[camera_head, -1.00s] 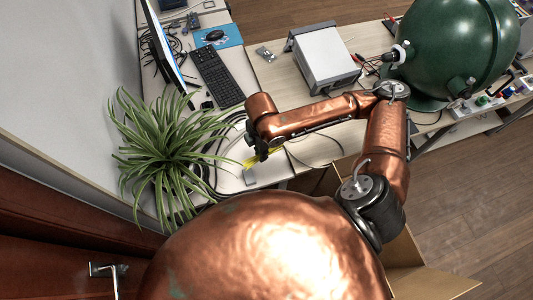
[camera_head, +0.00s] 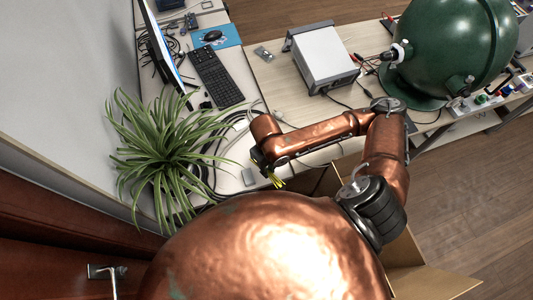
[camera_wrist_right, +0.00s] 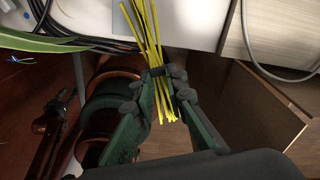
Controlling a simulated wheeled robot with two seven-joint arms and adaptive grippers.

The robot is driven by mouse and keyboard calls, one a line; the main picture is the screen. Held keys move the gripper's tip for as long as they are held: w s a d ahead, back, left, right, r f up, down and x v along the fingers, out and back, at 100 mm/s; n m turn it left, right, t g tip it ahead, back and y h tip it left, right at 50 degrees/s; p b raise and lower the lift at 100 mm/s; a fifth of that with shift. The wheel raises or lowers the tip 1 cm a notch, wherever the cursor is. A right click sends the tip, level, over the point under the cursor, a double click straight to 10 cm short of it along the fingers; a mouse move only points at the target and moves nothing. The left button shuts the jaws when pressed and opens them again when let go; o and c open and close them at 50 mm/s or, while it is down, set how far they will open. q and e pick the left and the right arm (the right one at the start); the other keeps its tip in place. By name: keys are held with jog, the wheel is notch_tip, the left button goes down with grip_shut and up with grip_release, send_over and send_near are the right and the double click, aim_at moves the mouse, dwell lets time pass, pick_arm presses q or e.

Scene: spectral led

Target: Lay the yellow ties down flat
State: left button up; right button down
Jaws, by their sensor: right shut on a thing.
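The yellow ties (camera_head: 274,178) are a thin bundle held by my right gripper (camera_head: 265,165) at the near edge of the desk. In the right wrist view, the fingers of the right gripper (camera_wrist_right: 166,76) are shut around the middle of the bundle (camera_wrist_right: 152,32). One end reaches out over the pale desktop. The other end hangs between the fingers, past the desk edge. The ties are off the desktop and look tilted. In the head view the fingers are mostly hidden by my copper arm. My left gripper is not in view.
A spiky green plant (camera_head: 165,150) stands left of the gripper, with dark cables beside it. A small grey block (camera_head: 249,177) lies on the desk (camera_head: 228,182) near the ties. An open cardboard box (camera_head: 425,282) is below the desk edge. A keyboard (camera_head: 215,77) lies farther back.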

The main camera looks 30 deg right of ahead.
jog(key=w+d+f+b, duration=0.1)
jog(key=w+d+f, duration=0.1)
jog(key=w+f, duration=0.1)
jog(key=w+d+f+b, duration=0.2)
jog(key=w, duration=0.2)
jog(key=w+d+f+b, duration=0.2)
jog(key=w+f, duration=0.1)
jog(key=shift+w+d+f, duration=0.2)
jog(key=shift+w+f, duration=0.05)
jog(key=shift+f, duration=0.05)
jog(key=shift+w+d+f, duration=0.15)
jog(key=shift+w+f, duration=0.1)
jog(key=shift+f, duration=0.05)
jog(key=shift+w+d+f+b, duration=0.15)
jog(key=shift+f+b, duration=0.15)
jog(key=shift+f, duration=0.65)
jog(key=shift+w+f+b, duration=0.1)
jog(key=shift+f+b, duration=0.15)
jog(key=shift+f, duration=0.65)
jog(key=shift+f, duration=0.15)
jog(key=c, duration=1.9)
grip_release()
jog(key=shift+c, duration=0.2)
